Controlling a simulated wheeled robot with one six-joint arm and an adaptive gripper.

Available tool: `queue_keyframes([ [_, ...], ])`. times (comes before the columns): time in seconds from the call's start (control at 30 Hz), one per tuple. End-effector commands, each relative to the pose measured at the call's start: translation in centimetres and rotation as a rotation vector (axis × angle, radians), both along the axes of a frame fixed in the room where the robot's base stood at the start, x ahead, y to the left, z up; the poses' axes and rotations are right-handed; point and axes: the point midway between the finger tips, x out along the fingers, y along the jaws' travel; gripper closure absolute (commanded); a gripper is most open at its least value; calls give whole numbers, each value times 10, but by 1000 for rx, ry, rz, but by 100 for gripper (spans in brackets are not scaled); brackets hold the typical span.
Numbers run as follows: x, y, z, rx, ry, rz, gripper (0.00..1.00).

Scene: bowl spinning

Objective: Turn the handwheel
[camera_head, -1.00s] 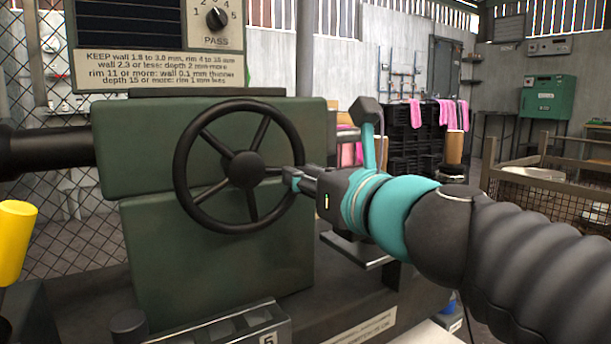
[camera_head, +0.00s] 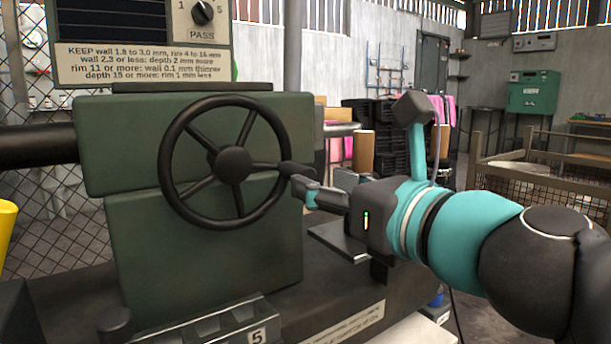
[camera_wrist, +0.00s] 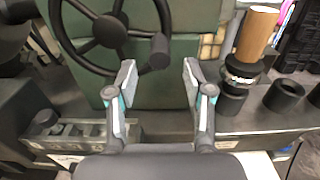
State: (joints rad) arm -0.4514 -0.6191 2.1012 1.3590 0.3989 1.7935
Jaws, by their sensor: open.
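The black handwheel (camera_head: 167,153) stands upright on the green machine body (camera_head: 205,245), with several spokes and a round hub (camera_head: 233,163). A short knob handle (camera_wrist: 159,51) sticks out from its rim. In the wrist view the wheel (camera_wrist: 82,64) is at the upper left. My gripper (camera_wrist: 157,82) is open, its two grey pads apart with nothing between them. The knob lies ahead of the gap in that view. In the head view my gripper (camera_head: 306,190) is at the right side of the wheel, by the knob; I cannot tell whether they touch.
A sign (camera_head: 140,62) and a dial (camera_head: 203,13) are above the machine. A tray marked 5 (camera_head: 225,328) sits below the wheel. A brown cylinder on black rings (camera_wrist: 258,35) stands to the right. A wire-mesh crate (camera_head: 540,180) is farther right.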

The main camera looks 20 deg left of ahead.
Motion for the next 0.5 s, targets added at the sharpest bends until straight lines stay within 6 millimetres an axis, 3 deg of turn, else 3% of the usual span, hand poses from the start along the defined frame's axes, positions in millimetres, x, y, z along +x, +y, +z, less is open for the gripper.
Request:
queue_keyframes([
  [0.2, -20, -24, 0, 0, -1, -3, 48],
  [0.5, -29, -32, -1, -1, 1, 0, 48],
])
